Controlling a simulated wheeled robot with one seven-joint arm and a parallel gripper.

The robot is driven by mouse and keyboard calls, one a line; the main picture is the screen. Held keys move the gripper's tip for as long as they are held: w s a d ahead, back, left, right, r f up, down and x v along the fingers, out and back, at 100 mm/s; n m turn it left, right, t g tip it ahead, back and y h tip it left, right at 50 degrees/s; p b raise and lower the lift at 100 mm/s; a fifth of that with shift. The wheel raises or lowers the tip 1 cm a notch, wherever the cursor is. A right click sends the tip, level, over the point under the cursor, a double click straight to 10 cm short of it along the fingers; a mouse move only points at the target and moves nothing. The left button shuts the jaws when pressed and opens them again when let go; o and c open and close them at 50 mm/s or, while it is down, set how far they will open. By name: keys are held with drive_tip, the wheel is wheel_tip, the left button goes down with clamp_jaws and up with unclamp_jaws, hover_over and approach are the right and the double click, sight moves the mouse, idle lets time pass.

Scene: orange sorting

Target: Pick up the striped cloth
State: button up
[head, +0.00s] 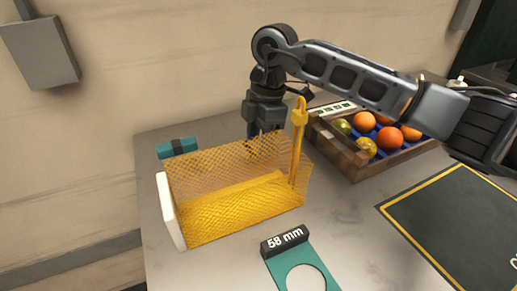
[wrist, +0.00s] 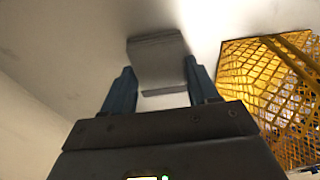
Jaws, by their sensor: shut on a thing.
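My gripper (head: 262,148) points down behind the yellow mesh, and its fingertips are partly hidden by the mesh in the head view. In the wrist view my gripper (wrist: 160,85) has its two blue-grey fingers apart, shut on a grey, folded-looking piece between them. This piece, the striped cloth (wrist: 157,60), shows only faint lines, and its stripes are hard to make out. I cannot make out the cloth in the head view.
A yellow mesh basket (head: 235,205) with a white end stands in front of my gripper; it also shows in the wrist view (wrist: 265,85). A wooden crate (head: 352,168) of oranges and greener fruit is at right. A teal gauge marked 58 mm (head: 287,243) and a dark mat (head: 460,220) lie in front.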

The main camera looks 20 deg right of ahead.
drive_tip(key=shift+c, duration=0.7)
drive_tip(key=shift+r, duration=0.1)
